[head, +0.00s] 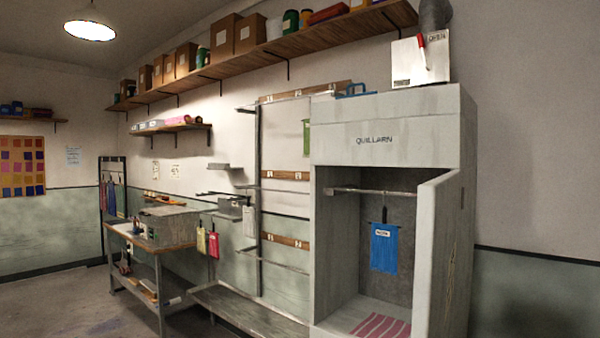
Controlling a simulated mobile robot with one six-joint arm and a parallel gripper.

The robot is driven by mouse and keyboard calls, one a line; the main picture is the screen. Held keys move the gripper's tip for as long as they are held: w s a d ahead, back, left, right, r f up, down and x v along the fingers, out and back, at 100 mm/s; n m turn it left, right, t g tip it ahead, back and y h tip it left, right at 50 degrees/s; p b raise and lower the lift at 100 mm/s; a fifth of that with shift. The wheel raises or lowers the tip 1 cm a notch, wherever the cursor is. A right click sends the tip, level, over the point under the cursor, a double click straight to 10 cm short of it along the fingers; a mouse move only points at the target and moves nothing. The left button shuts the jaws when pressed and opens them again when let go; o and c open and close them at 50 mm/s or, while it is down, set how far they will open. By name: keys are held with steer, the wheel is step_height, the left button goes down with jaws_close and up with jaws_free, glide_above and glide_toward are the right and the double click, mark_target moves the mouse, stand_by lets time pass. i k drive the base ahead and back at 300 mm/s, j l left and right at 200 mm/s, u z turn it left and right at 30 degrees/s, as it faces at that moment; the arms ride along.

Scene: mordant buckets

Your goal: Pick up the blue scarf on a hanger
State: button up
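A blue scarf (384,247) with a small white label hangs on a dark hanger (384,214) from a metal rail (390,191) inside a grey open cabinet marked QUILLARN (410,113). It hangs clear of the cabinet floor and near the middle of the opening. The cabinet door (445,255) stands open on the right side. My gripper is not in this view.
A red striped cloth (380,327) lies on the cabinet floor. A workbench (150,237) with a grey box stands at left. Red and yellow pieces (208,242) hang beside it. Open floor (60,300) shows at lower left.

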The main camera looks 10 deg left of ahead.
mark_target(384, 235)
steer(key=i+j+z, duration=0.2)
steer(key=i+j, duration=0.25)
steer(key=j, duration=0.15)
steer(key=i+j, duration=0.2)
steer(key=j, duration=0.15)
steer(key=i+j+z, duration=0.25)
steer(key=j, duration=0.4)
steer(key=i+j+z, duration=0.1)
steer(key=i+j, duration=0.35)
steer(key=j, duration=0.3)
steer(key=i+j+z, duration=0.15)
steer(key=j, duration=0.2)
steer(key=i+j+z, duration=0.2)
steer(key=i+j, duration=0.15)
steer(key=i, duration=0.2)
steer(key=i+j+z, duration=0.15)
steer(key=i+j, duration=0.3)
steer(key=i, duration=0.05)
